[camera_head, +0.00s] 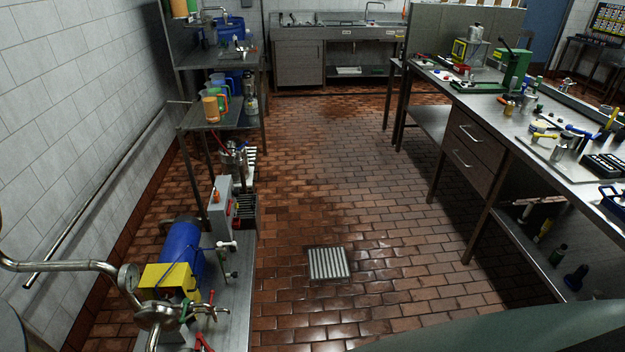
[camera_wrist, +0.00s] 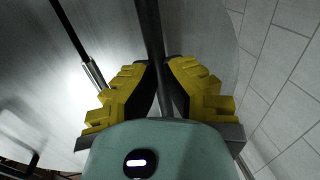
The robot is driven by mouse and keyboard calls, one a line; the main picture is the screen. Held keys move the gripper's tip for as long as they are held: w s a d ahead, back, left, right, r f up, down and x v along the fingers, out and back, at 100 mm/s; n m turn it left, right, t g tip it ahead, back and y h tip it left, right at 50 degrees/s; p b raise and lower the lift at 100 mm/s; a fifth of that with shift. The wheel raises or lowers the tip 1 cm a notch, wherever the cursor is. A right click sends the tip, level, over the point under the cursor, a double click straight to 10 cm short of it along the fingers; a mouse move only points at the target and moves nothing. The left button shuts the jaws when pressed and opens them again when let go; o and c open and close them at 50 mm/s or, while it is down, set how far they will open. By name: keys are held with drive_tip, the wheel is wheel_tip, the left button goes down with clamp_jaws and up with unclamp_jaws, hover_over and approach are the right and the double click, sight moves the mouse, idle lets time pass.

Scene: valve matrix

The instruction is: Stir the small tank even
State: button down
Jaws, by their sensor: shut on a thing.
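My gripper (camera_wrist: 165,85) shows in the wrist view with its stepped yellow fingers closed on a dark upright rod (camera_wrist: 150,25). The rod runs from the top edge down between the fingertips, and its lower end is hidden. A large smooth grey metal surface (camera_wrist: 212,40) with a curved right edge lies behind the fingers. It may be the small tank, but I cannot tell whether I see its wall or its inside. No liquid can be made out. My gripper does not show in the head view.
A thinner dark rod (camera_wrist: 70,30) with a pale sleeve stands left of my fingers. Pale wall tiles (camera_wrist: 285,75) lie to the right.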

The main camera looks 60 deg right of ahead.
drive_tip(key=shift+w+f, duration=0.15)
drive_tip(key=shift+f, duration=0.1)
idle(0.4)
drive_tip(key=c, duration=1)
unclamp_jaws()
drive_tip(key=shift+r, duration=0.1)
drive_tip(key=shift+o, duration=0.2)
drive_tip(key=shift+r, duration=0.2)
wheel_tip(320, 180, up, 12)
drive_tip(key=s+d, duration=0.1)
drive_tip(key=s, duration=0.1)
drive_tip(key=shift+d+f, duration=0.2)
drive_tip(key=shift+f, duration=0.05)
